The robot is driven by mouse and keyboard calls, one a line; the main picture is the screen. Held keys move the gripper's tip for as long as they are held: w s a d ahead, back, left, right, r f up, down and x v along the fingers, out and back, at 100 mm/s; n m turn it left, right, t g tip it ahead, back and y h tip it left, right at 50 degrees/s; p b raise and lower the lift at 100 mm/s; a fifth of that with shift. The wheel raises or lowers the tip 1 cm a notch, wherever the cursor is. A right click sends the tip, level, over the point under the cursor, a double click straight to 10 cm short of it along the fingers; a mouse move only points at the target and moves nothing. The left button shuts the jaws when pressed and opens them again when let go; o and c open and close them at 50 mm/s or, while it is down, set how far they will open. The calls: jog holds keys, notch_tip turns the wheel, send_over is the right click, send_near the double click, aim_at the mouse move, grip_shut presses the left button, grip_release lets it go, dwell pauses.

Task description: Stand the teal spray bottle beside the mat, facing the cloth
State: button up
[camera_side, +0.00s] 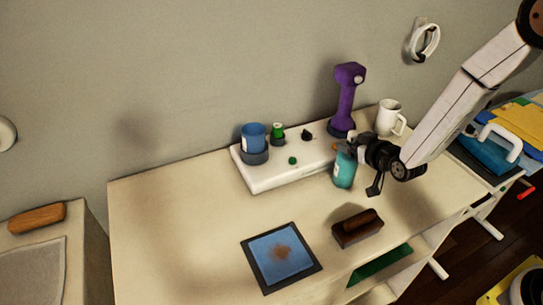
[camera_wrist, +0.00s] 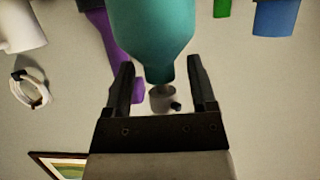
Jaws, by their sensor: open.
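The teal spray bottle (camera_side: 345,169) looks upright at the front right of the white platform, its top partly hidden by my gripper. My gripper (camera_side: 364,165) is open at the bottle's right side. In the wrist view the bottle (camera_wrist: 152,35) appears upside down, its narrowing end between the open fingers (camera_wrist: 160,78), with a visible gap on each side. The dark-edged mat (camera_side: 252,262) lies at the front of the table, and the blue cloth (camera_side: 270,246) with a brown stain lies flat on it.
The white platform (camera_side: 262,182) holds a blue cup (camera_side: 253,137) and small green and black items. A purple device (camera_side: 345,95) and a white mug (camera_side: 388,117) stand behind the bottle. A brown brush (camera_side: 357,229) lies right of the mat. The table left of the mat is clear.

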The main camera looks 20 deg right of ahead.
jog(key=v, duration=0.6)
jog(key=shift+s+r, duration=0.2)
jog(key=shift+s, duration=0.15)
dwell(0.5)
jog(key=s+d+g, duration=0.3)
jog(key=s+g, duration=0.8)
jog(key=s, duration=0.3)
jog(key=shift+s+r, duration=0.15)
jog(key=shift+r, duration=0.25)
jog(key=shift+o, duration=0.4)
